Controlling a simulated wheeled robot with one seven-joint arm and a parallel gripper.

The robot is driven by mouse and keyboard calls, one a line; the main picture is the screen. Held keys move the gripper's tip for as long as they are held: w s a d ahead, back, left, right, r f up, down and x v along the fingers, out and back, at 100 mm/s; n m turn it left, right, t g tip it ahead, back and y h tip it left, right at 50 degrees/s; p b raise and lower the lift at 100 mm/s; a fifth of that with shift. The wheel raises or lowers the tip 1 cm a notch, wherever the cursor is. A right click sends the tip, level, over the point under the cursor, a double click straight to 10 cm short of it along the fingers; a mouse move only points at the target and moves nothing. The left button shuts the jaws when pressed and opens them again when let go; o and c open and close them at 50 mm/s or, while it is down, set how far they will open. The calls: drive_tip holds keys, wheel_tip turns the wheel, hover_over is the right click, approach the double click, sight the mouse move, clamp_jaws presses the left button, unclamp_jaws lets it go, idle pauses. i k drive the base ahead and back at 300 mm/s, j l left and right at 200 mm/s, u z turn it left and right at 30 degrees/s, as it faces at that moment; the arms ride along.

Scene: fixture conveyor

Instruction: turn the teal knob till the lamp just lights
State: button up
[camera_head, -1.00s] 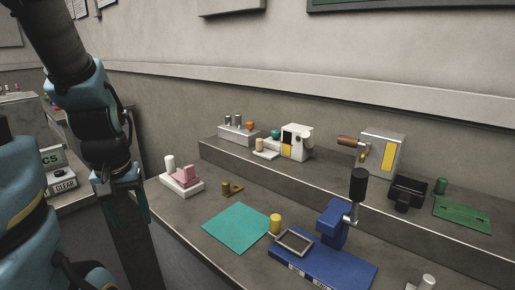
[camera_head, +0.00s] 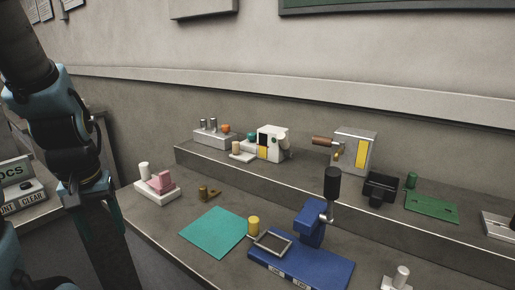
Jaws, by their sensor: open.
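A small teal round knob (camera_head: 252,137) shows at the left side of a white box (camera_head: 272,143) on the raised back shelf. My gripper (camera_head: 96,222) hangs at the left of the picture, fingers pointing down, open and empty. It is well apart from the knob, left of the bench's near left corner.
A metal block with an orange knob (camera_head: 226,127) stands left of the white box. A pink-and-white fixture (camera_head: 160,183), teal mat (camera_head: 214,232), yellow cylinder (camera_head: 253,226) and blue press (camera_head: 312,222) stand on the lower bench. A metal box (camera_head: 353,150) stands right on the shelf.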

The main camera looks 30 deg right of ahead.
sight(252, 136)
drive_tip(key=k+j+z, duration=0.1)
drive_tip(key=z, duration=0.2)
drive_tip(key=k+j+z, duration=0.1)
drive_tip(key=z, duration=0.25)
drive_tip(key=i+l+z, duration=0.1)
drive_tip(key=z, duration=0.25)
drive_tip(key=i, duration=0.1)
